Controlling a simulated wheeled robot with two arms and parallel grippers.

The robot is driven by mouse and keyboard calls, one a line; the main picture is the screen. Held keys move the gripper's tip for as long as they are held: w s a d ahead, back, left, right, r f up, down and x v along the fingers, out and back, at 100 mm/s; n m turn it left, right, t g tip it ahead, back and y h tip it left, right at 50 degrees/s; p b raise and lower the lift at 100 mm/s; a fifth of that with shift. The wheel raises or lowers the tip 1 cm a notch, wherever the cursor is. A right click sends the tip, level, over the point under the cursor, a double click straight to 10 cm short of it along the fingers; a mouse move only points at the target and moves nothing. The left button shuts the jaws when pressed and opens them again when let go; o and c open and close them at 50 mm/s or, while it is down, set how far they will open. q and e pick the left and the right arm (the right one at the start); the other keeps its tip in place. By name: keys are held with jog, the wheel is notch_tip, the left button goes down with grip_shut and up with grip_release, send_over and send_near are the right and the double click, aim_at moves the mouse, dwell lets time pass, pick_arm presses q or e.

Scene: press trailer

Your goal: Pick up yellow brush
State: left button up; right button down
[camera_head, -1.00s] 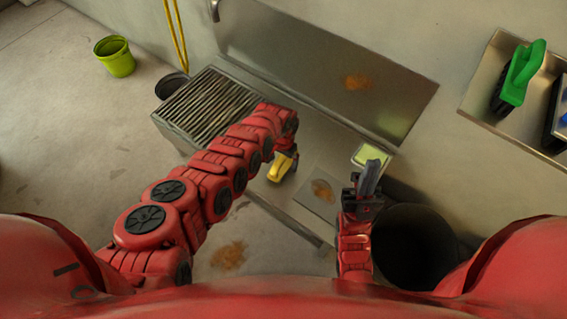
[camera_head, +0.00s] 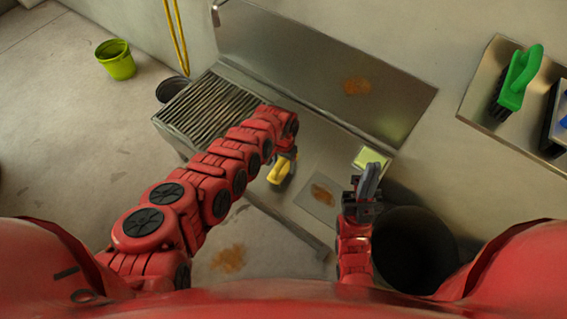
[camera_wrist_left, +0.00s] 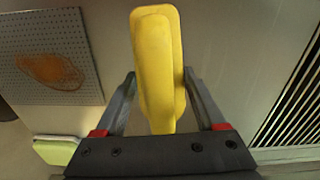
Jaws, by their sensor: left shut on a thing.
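The yellow brush (camera_head: 277,174) is below the end of my left arm, over the front part of the metal sink counter. My left gripper (camera_head: 285,165) is shut on it. In the left wrist view the brush's yellow handle (camera_wrist_left: 155,50) stands between the two fingers of the left gripper (camera_wrist_left: 160,80). The bristles do not show there. My right gripper (camera_head: 368,182) is to the right, near the counter's right end. Its fingers overlap in the head view, so its opening cannot be told.
The counter (camera_head: 318,150) has a slatted rack (camera_head: 208,108) on its left and a light green sponge-like block (camera_head: 370,158) at its right end. A dark bin (camera_head: 415,250) stands right of my right gripper. A wall shelf holds a green brush (camera_head: 520,75). A green bucket (camera_head: 115,60) is on the floor.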

aim_at(285, 170)
pick_arm(q)
jog(key=r+p, duration=0.3)
jog(key=r, duration=0.1)
jog(key=shift+s, duration=0.2)
jog(key=shift+s+d+p, duration=0.2)
jog(key=shift+s+p, duration=0.55)
jog(key=shift+s, duration=0.15)
jog(key=s, duration=0.2)
jog(key=s+d+p, duration=0.1)
jog(key=s, duration=0.1)
jog(key=s+p, duration=0.1)
jog(key=shift+s+d+r, duration=0.1)
jog(key=shift+s+d, duration=0.3)
jog(key=s, duration=0.2)
jog(key=s+d, duration=0.1)
jog(key=s, duration=0.2)
jog(key=s+d+p, duration=0.1)
jog(key=s, duration=0.1)
jog(key=shift+s+d+r, duration=0.15)
jog(key=shift+s+d, duration=0.05)
